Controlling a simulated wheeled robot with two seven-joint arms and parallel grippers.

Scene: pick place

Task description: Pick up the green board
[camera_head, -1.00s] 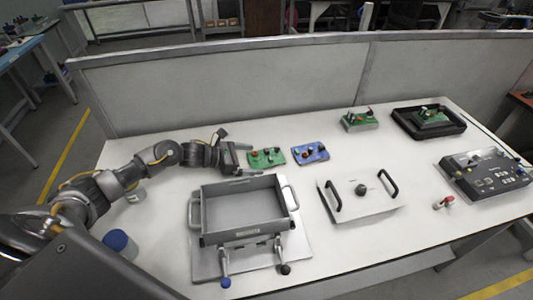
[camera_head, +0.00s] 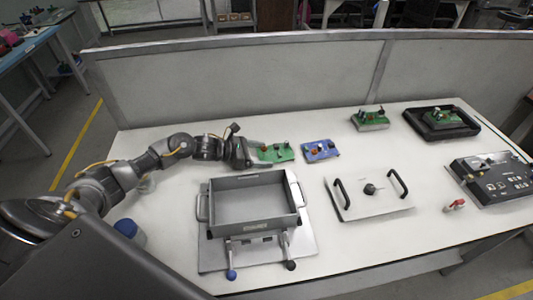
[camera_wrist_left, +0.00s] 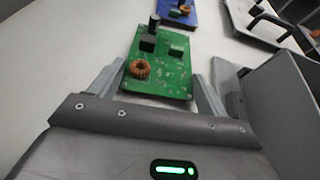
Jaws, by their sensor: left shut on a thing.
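The green board (camera_head: 276,153) carries a copper coil and dark components. It lies at the back of the white table, left of the blue board (camera_head: 320,150). In the left wrist view the green board (camera_wrist_left: 160,72) sits between the two fingers of my left gripper (camera_wrist_left: 158,88). In the head view my left gripper (camera_head: 257,155) is at the board's left end, shut on it, at about table height. I cannot tell whether the board is lifted off the table. My right gripper is not in view.
A grey open box fixture (camera_head: 203,206) stands in front of the boards. A white lid with black handles (camera_head: 370,212) lies to its right. Another green board on a block (camera_head: 370,121), a black tray (camera_head: 470,127) and a control box (camera_head: 480,172) stand farther right. A partition (camera_head: 240,85) runs behind.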

